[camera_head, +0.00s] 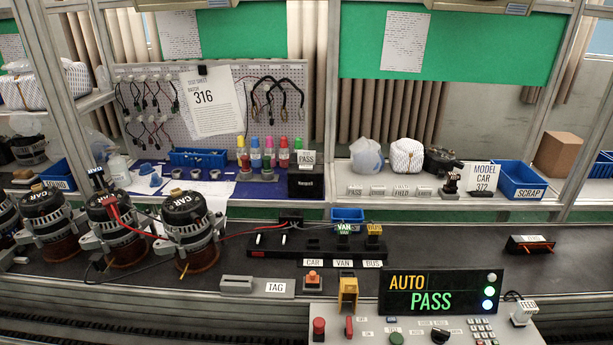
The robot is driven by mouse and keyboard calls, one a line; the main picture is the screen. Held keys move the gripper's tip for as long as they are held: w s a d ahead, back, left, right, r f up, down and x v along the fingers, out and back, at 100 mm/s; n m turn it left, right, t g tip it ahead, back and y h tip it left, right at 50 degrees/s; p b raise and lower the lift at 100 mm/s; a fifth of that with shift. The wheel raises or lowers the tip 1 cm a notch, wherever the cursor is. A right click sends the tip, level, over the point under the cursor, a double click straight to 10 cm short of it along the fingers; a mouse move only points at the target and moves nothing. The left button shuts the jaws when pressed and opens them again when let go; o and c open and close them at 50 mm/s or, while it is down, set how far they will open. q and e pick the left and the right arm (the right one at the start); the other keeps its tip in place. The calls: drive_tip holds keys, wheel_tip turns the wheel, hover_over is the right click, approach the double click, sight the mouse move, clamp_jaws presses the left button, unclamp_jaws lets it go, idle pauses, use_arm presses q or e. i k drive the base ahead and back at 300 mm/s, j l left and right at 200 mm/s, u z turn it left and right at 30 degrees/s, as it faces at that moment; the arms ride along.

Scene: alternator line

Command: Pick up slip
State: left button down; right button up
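A small white slip marked PASS (306,157) stands upright at the top of a black box (305,182) on the back shelf, right of the coloured bottles. I cannot tell whether it is the slip of the task. Several small labels, one reading PASS (354,190), stand along the right shelf's front edge. A white TAG label (275,287) lies on a grey block on the bench. Neither of my grippers is in view.
Alternators (193,225) with a red cable stand on the left bench. A black strip (315,248) with CAR, VAN and BUS labels lies mid-bench. A control panel (370,325) and a display (440,291) reading AUTO PASS stand in front. The right bench is mostly clear.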

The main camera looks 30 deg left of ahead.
sight(304, 157)
drive_tip(key=u, duration=1.45)
